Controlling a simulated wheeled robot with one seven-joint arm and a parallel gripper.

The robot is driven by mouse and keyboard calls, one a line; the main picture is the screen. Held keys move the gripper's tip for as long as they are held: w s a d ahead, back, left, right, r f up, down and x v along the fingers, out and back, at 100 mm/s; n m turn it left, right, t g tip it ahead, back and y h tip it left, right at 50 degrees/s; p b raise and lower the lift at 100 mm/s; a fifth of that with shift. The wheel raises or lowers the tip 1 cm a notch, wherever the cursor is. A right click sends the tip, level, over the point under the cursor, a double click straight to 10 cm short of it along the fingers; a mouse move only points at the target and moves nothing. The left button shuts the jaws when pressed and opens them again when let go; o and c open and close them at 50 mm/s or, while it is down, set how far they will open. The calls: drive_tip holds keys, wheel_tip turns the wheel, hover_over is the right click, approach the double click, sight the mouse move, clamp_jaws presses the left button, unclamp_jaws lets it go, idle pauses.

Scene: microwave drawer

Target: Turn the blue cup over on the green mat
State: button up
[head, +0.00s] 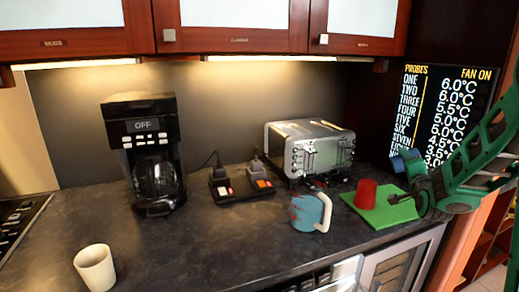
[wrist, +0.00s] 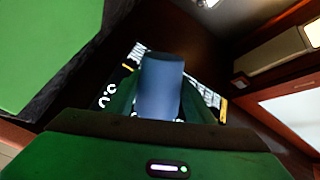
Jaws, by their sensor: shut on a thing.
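The blue cup (head: 404,161) is held in the air at the right, above the back right part of the green mat (head: 385,213). It also shows in the wrist view (wrist: 160,85), between the fingers. My gripper (head: 411,176) is shut on it and hides part of it in the head view. The cup seems tilted; I cannot tell which way its mouth points. The mat lies flat on the counter near its right end and fills the upper left corner of the wrist view (wrist: 45,50).
A red cup (head: 366,193) stands on the mat's back left part. A teal mug with a white handle (head: 308,212) is left of the mat. A toaster (head: 315,150) stands behind. A coffee maker (head: 150,160) and white cup (head: 95,268) are farther left. The counter's middle front is clear.

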drive_tip(key=shift+n, duration=0.6)
drive_tip(key=n, duration=0.4)
drive_tip(key=shift+n, duration=1)
drive_tip(key=n, duration=0.3)
drive_tip(key=shift+n, duration=1.5)
